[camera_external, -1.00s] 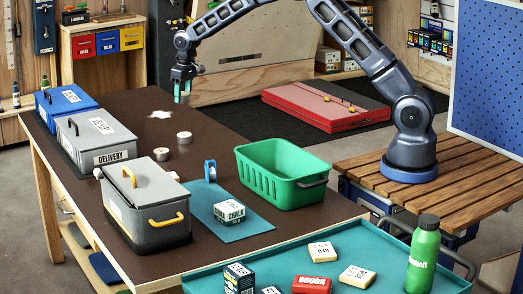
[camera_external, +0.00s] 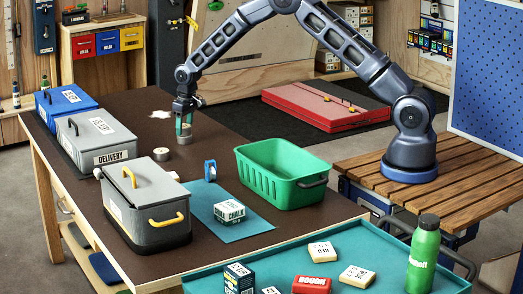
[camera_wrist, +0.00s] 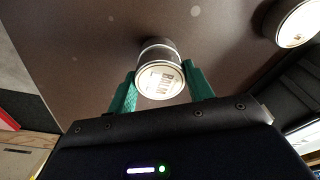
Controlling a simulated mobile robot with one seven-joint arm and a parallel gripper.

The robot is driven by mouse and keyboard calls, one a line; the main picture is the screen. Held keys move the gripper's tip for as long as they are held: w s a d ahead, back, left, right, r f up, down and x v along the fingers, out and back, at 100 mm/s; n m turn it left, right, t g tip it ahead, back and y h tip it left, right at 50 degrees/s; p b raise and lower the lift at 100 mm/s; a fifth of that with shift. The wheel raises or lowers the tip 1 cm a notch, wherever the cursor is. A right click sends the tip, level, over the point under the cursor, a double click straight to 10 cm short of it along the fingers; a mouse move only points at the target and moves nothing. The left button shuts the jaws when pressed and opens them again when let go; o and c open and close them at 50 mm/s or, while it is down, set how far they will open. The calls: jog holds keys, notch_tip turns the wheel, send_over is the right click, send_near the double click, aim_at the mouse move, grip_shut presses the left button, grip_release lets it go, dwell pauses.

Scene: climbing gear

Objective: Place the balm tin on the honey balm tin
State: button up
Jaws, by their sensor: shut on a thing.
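My gripper (camera_external: 184,127) is shut on a small round silver tin (camera_external: 184,140). In the wrist view the tin's pale lid reads "BALM" (camera_wrist: 160,80) and sits between the green fingertips (camera_wrist: 160,88). The tin appears to be on or just above the brown table; I cannot tell which. The fingers hide part of its side. A second similar tin (camera_external: 161,155) stands apart on the table, nearer the camera and to the left. It also shows at the upper right of the wrist view (camera_wrist: 296,25); its label is too small to read.
A grey "DELIVERY" box (camera_external: 100,140), a blue box (camera_external: 66,103) and a dark grey lidded box (camera_external: 150,225) line the table's left side. A green basket (camera_external: 280,172) stands at the right.

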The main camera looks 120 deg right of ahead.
aim_at(187, 127)
jog(key=shift+f, duration=0.15)
jog(key=o, duration=1)
jog(key=r, duration=0.4)
jog(key=a+r, duration=0.1)
jog(key=r, duration=0.7)
jog(key=shift+s+a+r, duration=0.15)
jog(key=shift+s+r, duration=0.05)
jog(key=shift+s, duration=0.1)
